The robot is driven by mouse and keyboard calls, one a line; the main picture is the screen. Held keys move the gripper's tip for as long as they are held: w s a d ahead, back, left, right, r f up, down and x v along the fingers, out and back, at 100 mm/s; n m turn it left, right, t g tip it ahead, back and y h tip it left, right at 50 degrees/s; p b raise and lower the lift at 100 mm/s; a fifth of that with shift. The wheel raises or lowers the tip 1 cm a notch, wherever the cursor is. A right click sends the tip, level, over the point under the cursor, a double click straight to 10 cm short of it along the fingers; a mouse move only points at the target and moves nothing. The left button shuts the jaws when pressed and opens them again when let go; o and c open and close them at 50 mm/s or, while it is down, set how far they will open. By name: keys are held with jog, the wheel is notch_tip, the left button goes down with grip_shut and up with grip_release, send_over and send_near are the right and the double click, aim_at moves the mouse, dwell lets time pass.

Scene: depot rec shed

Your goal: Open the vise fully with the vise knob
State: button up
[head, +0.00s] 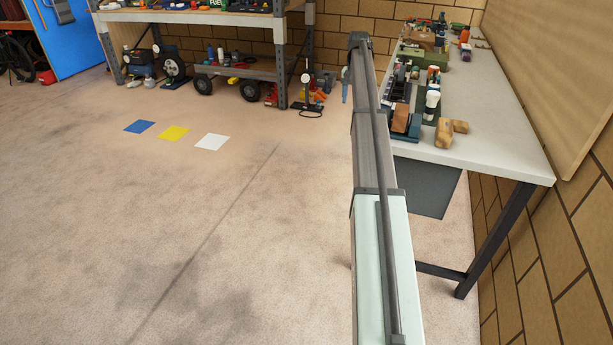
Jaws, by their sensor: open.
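I cannot pick out the vise or its knob for sure. A dark teal piece (414,127) stands at the left edge of the workbench, against a brown block (401,117); it may be the vise, but it is too small to tell. A green bulky item (425,62) sits farther back on the same bench. My arm runs from the bottom of the head view up past the bench's left side. My gripper does not show clearly; the far end of my arm hides that area.
The grey workbench (485,110) stands against the brick wall at right, with several small tools along its left side. Wooden pieces (451,131) lie near its front. A loaded shelf (200,18) stands at the back. The floor at left is open, with blue, yellow and white squares.

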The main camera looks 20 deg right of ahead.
jog(key=s+a+f+n, duration=0.1)
jog(key=s+a+f, duration=0.3)
jog(key=a+f, duration=0.7)
jog(key=s+a+f+n, duration=0.2)
jog(key=s+a+f, duration=0.2)
jog(key=a+f, duration=0.8)
jog(key=shift+s, duration=0.1)
jog(key=w+d+r+m, duration=0.1)
jog(key=w+d+r, duration=0.2)
jog(key=d+r, duration=0.7)
jog(key=w+d+r+m+t, duration=0.1)
jog(key=w+d+r, duration=0.2)
jog(key=d+r, duration=0.7)
jog(key=w+d+r+m, duration=0.1)
jog(key=w+d+r, duration=0.3)
jog(key=d+r, duration=0.6)
jog(key=shift+m+g, duration=0.4)
jog(key=shift+g, duration=0.1)
jog(key=f, duration=0.4)
jog(key=s+f, duration=0.1)
jog(key=f, duration=0.4)
jog(key=a+f, duration=0.1)
jog(key=f, duration=0.4)
jog(key=shift+s+a+f, duration=0.1)
jog(key=shift+s+f, duration=0.1)
jog(key=shift+s, duration=0.1)
